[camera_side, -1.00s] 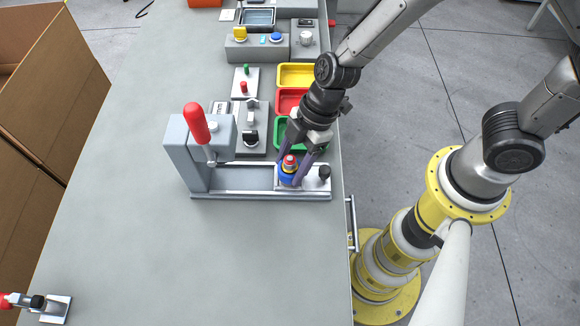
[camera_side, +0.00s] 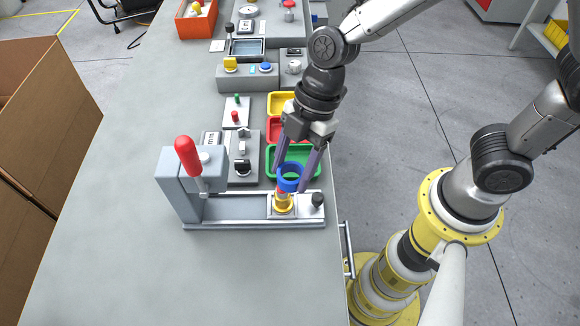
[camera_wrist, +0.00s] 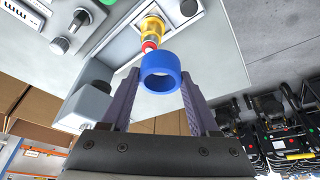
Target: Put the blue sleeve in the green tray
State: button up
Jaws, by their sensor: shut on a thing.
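The blue sleeve (camera_side: 290,177) is a short open ring. My gripper (camera_side: 289,178) is shut on it and holds it just above the yellow post (camera_side: 283,203), which stands upright on the press fixture (camera_side: 240,207). In the wrist view the blue sleeve (camera_wrist: 161,72) sits between my gripper's purple fingers (camera_wrist: 160,90), with the red-tipped yellow post (camera_wrist: 151,33) beyond it. The green tray (camera_side: 313,160) lies just behind the fixture, partly hidden by my fingers. I see nothing in its visible part.
Red (camera_side: 275,130) and yellow (camera_side: 276,102) trays line up behind the green one. The press with its red handle (camera_side: 187,157) stands left of the post. A black knob (camera_side: 317,200) is right of it. The table front is clear.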

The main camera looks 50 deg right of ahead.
jog(key=s+d+n+g, duration=0.15)
jog(key=s+d, duration=0.25)
jog(key=d, duration=1)
jog(key=shift+n+t, duration=0.25)
jog(key=w+a+f, duration=0.1)
jog(key=w+f, duration=0.1)
jog(key=w, duration=0.2)
jog(key=w+a+f, duration=0.1)
jog(key=w+f, duration=0.2)
jog(key=w, duration=0.1)
jog(key=w+a+f, duration=0.2)
jog(key=w+f, duration=0.1)
jog(key=w, duration=0.1)
jog(key=shift+f, duration=0.25)
jog(key=shift+w+a+f, duration=0.1)
jog(key=shift+w+f, duration=0.25)
jog(key=shift+f, duration=1.7)
jog(key=shift+f, duration=0.15)
jog(key=o, duration=1.3)
jog(key=shift+o, duration=0.2)
